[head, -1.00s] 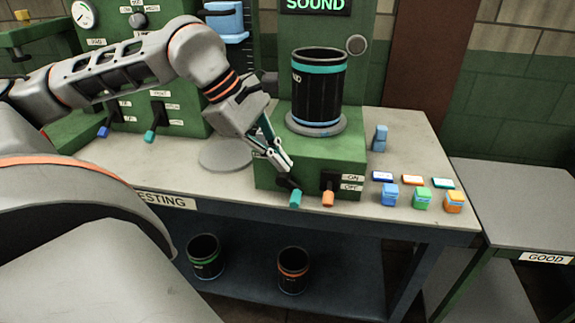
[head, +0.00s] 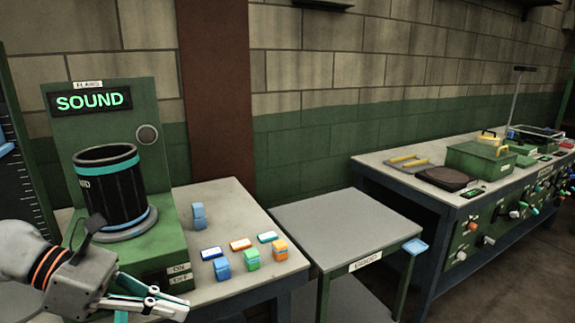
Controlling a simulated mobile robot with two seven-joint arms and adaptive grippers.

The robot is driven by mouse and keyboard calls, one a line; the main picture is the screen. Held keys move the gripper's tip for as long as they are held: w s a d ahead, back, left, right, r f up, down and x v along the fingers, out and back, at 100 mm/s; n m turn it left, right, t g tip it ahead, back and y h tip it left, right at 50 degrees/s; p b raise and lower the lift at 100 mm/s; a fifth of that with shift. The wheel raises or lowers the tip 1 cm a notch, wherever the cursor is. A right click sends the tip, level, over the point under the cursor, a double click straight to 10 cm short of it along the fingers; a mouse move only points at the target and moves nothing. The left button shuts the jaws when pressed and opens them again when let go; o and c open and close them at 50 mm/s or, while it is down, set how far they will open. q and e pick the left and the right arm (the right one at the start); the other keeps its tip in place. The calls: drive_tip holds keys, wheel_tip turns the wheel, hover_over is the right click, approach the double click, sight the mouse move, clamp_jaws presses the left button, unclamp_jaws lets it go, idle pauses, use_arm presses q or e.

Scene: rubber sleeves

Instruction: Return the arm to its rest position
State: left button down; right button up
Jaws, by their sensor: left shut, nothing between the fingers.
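My left gripper (head: 172,304) is at the lower left of the head view, in front of the green sound machine (head: 162,262). Its fingers are shut with nothing between them. The gripper and my forearm cover the lower left of the machine, and its levers are hidden. A black sleeve with teal bands (head: 110,190) stands upright on the machine's round grey plate (head: 130,229). The lit sign (head: 92,101) above it reads SOUND. My right gripper is not in view.
Several small coloured blocks, one a blue block (head: 222,269), sit on the testing table (head: 226,202). A grey table marked GOOD (head: 345,232) stands to the right. Beyond it is a long bench (head: 400,160) with boxes and knobs. Floor shows at the lower right.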

use_arm(q)
drive_tip(key=w+d+f+n+t+h, duration=0.2)
drive_tip(key=w+d+n+t+h, duration=0.35)
drive_tip(key=n, duration=0.85)
drive_tip(key=w+a+f+n+t+y, duration=0.15)
drive_tip(key=f+n+t+y, duration=0.3)
drive_tip(key=f+n, duration=0.5)
drive_tip(key=a+f+n+t+y, duration=0.3)
drive_tip(key=f+n+t+y, duration=0.15)
drive_tip(key=f+n, duration=0.55)
drive_tip(key=s+f+n+g+y, duration=0.2)
drive_tip(key=s+f+n, duration=0.4)
drive_tip(key=f, duration=0.4)
drive_tip(key=s+f+n+g+y, duration=0.3)
drive_tip(key=s+f+n, duration=0.3)
drive_tip(key=s+f, duration=0.3)
drive_tip(key=shift+f+g, duration=0.75)
drive_tip(key=shift+f, duration=0.15)
drive_tip(key=shift+y, duration=0.25)
